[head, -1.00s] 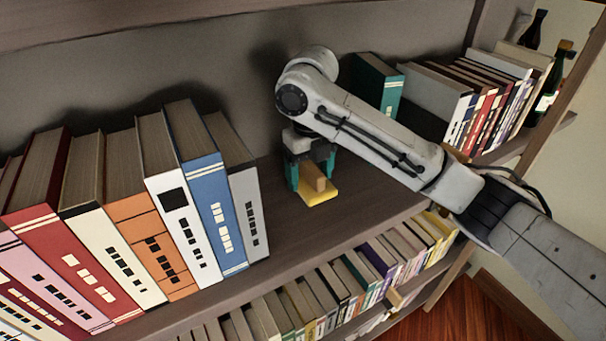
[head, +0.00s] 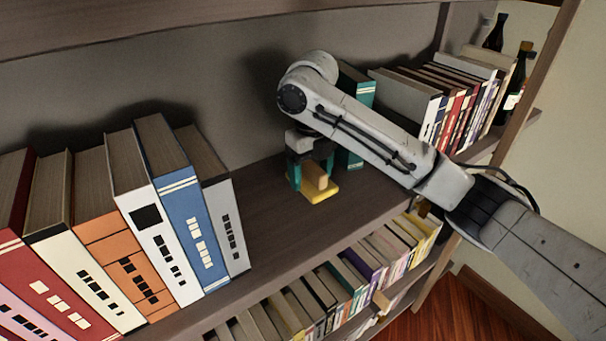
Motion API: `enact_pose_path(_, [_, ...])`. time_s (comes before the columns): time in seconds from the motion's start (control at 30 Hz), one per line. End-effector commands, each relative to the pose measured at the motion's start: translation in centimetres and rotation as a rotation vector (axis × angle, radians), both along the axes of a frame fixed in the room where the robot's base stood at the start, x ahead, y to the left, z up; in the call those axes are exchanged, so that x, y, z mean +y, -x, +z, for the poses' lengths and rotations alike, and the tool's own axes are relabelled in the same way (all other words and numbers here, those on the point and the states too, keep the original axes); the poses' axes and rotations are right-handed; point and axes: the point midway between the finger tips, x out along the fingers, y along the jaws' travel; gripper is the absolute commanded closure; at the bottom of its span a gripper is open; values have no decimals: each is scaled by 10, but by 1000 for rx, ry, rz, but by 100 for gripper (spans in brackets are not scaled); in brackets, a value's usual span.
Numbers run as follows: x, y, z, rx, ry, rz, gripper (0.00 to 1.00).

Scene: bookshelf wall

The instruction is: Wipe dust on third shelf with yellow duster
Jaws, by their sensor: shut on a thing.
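The yellow duster (head: 319,194) has a yellow base and a tan block handle, and its base rests on or just above the bare part of the brown shelf (head: 262,218). My gripper (head: 314,176) points down with its teal fingers around the handle, shut on it. My arm reaches in from the right and hides part of the shelf behind it. I see no dust clearly on the visible shelf surface.
Large books (head: 185,205) stand to the left of the duster. A teal book (head: 355,92) and a row of books (head: 455,100) stand to the right, with dark bottles (head: 517,80) beyond. A lower shelf holds more books (head: 350,280). Bare shelf lies between the groups.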

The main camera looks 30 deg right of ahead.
Motion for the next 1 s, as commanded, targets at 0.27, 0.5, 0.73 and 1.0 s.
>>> enact_pose_path(0.27, [-14, 1, -1, 5, 1, -4, 50])
enact_pose_path(0.5, [-29, 1, 0, 4, 1, -5, 50])
enact_pose_path(0.73, [-45, 0, 2, 2, 1, -3, 50])
enact_pose_path(1.0, [-46, 0, 3, 1, 1, -1, 50])
